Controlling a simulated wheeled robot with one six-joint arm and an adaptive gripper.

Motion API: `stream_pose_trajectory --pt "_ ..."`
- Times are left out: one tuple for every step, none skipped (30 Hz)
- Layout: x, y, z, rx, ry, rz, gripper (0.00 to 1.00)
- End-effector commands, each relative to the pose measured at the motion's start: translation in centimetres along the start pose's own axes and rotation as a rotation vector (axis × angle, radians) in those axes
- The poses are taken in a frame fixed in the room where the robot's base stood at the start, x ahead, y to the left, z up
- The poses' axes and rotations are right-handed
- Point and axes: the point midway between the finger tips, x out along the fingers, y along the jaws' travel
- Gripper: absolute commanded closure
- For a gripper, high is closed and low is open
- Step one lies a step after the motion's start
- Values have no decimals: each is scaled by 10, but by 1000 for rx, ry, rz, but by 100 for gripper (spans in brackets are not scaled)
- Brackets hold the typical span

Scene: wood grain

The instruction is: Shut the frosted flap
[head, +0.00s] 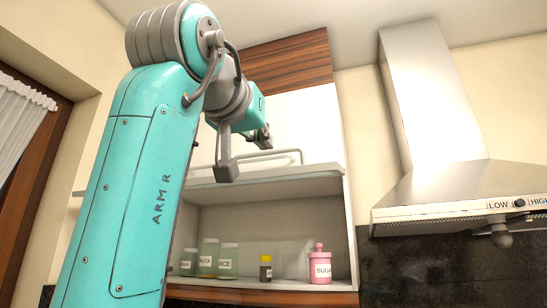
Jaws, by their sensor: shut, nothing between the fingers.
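The frosted flap (306,122) appears to be the pale panel across the upper cabinet, below a wood-grain front. A thin grey bar handle (285,153) runs along its lower part. The cabinet is open below the flap, and its contents show. My gripper (264,136) is small and dark in front of the pale panel, near and above the handle. It is shut and empty. My arm hides the left part of the flap. I cannot tell whether the gripper touches the flap.
A metal range hood (450,190) stands to the right. A curtained window (20,115) is at the far left.

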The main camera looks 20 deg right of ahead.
Motion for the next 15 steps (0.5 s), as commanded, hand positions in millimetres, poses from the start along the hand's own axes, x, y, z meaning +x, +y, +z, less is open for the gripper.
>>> stream_pose_trajectory --pt "2 1 -1 1 -2 2 100" --pt "3 1 -1 1 -2 2 100" --pt "6 1 -1 0 -2 2 100" --pt "10 1 -1 0 -2 2 100" --pt "13 1 -1 0 -2 3 100" --pt "19 2 -1 0 -2 4 100" --pt "24 2 -1 0 -2 4 100" --pt "29 2 0 0 -2 4 100" --pt "36 2 0 -1 -2 5 100" --pt "42 1 0 -1 -2 4 100" --pt "47 2 0 -1 -2 5 100" --pt "54 2 0 -1 -2 4 100" --pt "59 2 0 -1 -2 3 100" --pt "64 2 0 -2 -2 4 100" --pt "70 1 0 -1 -1 3 100"
